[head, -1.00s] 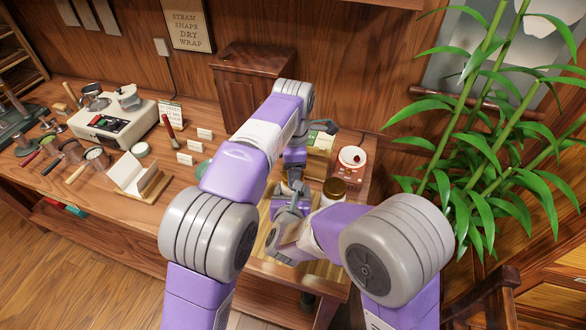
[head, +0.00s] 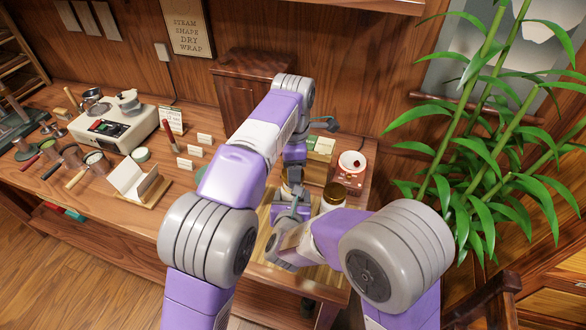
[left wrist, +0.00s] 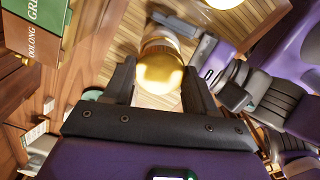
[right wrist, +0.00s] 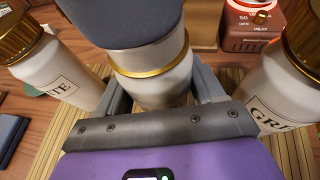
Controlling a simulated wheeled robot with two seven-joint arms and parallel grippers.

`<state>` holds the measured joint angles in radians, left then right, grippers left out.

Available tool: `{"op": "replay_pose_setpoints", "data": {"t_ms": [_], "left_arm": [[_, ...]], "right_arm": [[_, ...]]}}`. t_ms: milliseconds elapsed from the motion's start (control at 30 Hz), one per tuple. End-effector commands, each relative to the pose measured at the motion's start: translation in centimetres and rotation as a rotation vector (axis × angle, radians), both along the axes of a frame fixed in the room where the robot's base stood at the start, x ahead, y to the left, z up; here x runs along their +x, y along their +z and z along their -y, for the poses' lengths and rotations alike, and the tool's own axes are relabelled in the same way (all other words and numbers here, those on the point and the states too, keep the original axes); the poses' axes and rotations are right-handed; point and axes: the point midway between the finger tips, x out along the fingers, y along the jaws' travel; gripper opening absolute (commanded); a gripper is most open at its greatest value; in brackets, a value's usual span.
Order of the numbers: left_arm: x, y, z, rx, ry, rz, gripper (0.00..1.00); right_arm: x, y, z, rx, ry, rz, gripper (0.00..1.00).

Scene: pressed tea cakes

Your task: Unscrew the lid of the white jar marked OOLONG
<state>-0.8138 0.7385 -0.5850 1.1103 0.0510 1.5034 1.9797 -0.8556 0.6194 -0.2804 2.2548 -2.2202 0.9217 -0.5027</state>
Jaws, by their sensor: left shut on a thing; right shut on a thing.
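A white jar (right wrist: 150,88) stands between the fingers of my right gripper (right wrist: 162,92), which is shut on its body in the right wrist view. Its label is hidden, so I cannot read OOLONG on it. A gold rim shows at its top. My left gripper (left wrist: 158,85) is shut on the round gold lid (left wrist: 160,70) from above in the left wrist view. The dark body of the left gripper covers the lid in the right wrist view. I cannot tell how far the lid is turned. In the head view my arms hide most of this jar.
A white jar (right wrist: 62,75) with a label ending in TE stands left; another (right wrist: 265,90), marked GR, stands right, both close by with gold lids. A red device (head: 350,172) with a white bowl sits behind. A large plant stands right of the table.

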Motion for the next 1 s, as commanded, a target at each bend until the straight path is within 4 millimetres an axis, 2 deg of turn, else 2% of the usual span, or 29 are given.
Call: {"op": "replay_pose_setpoints", "data": {"t_ms": [167, 467, 700, 733, 900, 1000], "left_arm": [[0.0, 0.4, 0.0, -0.001, 0.000, 0.001, 0.20], [0.0, 3.7, 0.1, 0.000, -0.001, 0.001, 0.20], [0.0, 4.0, 0.0, 0.001, -0.001, -0.001, 0.20], [0.0, 4.0, 0.0, 0.001, -0.001, -0.001, 0.20], [0.0, 4.0, 0.0, 0.000, 0.000, -0.001, 0.20], [0.0, 4.0, 0.0, 0.000, 0.000, -0.001, 0.20]], "right_arm": [[0.0, 0.0, 0.0, 0.001, 0.000, 0.001, 0.00], [0.0, 0.0, 0.0, 0.001, 0.000, 0.001, 0.00], [0.0, 0.0, 0.0, 0.000, 0.000, 0.001, 0.00], [0.0, 0.0, 0.0, 0.000, 0.000, 0.001, 0.69], [0.0, 0.0, 0.0, 0.000, 0.000, 0.001, 0.95], [0.0, 0.0, 0.0, 0.000, 0.000, 0.001, 0.98]]}}
